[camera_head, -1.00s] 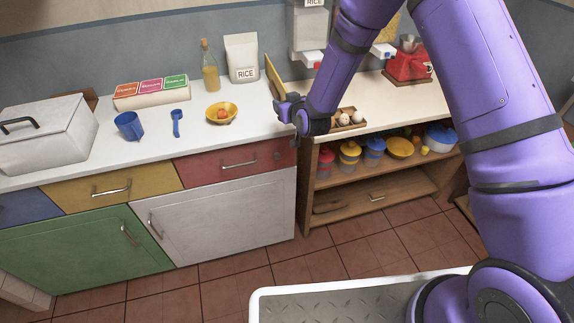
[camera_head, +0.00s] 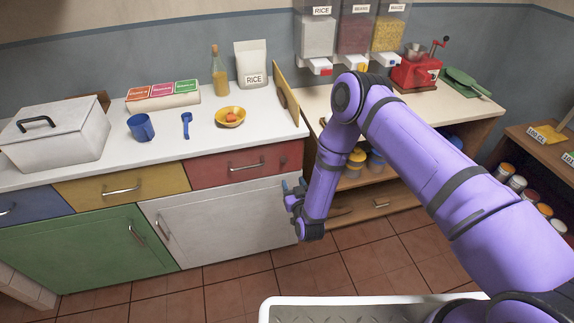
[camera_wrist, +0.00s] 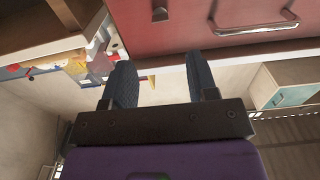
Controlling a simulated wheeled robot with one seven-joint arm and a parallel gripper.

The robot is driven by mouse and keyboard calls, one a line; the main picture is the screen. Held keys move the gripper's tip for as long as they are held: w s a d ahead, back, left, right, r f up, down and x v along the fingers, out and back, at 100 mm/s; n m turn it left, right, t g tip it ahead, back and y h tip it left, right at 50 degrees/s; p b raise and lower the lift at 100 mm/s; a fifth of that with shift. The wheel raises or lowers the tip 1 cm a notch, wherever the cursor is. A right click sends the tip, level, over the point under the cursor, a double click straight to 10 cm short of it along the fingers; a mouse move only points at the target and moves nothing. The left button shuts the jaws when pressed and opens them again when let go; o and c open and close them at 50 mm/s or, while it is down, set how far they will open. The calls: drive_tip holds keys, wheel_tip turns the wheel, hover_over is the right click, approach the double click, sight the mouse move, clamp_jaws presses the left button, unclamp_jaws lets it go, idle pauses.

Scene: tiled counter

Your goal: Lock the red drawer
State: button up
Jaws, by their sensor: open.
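The red drawer (camera_head: 215,172) is in the counter's right front, above the white door. Its front looks closed, with a silver handle (camera_head: 246,167) in the middle. In the wrist view the red drawer front (camera_wrist: 190,30) fills the top, with the handle (camera_wrist: 262,27) at upper right and a small metal lock piece (camera_wrist: 160,11) at the top edge. Which way the lock is turned I cannot tell. My gripper (camera_head: 291,187) is just below the drawer's right end, by the white door's right edge. In the wrist view my gripper (camera_wrist: 160,82) is open and empty.
A white door (camera_head: 225,222) lies below the drawer and a yellow drawer (camera_head: 115,186) to its left. A cutting board (camera_head: 287,95) stands at the counter's right end. An open wooden shelf (camera_head: 385,198) is to the right. Tiled floor lies in front.

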sight(284, 160)
drive_tip(key=x, duration=1)
drive_tip(key=shift+w, duration=0.35)
drive_tip(key=shift+a, duration=0.1)
drive_tip(key=c, duration=0.9)
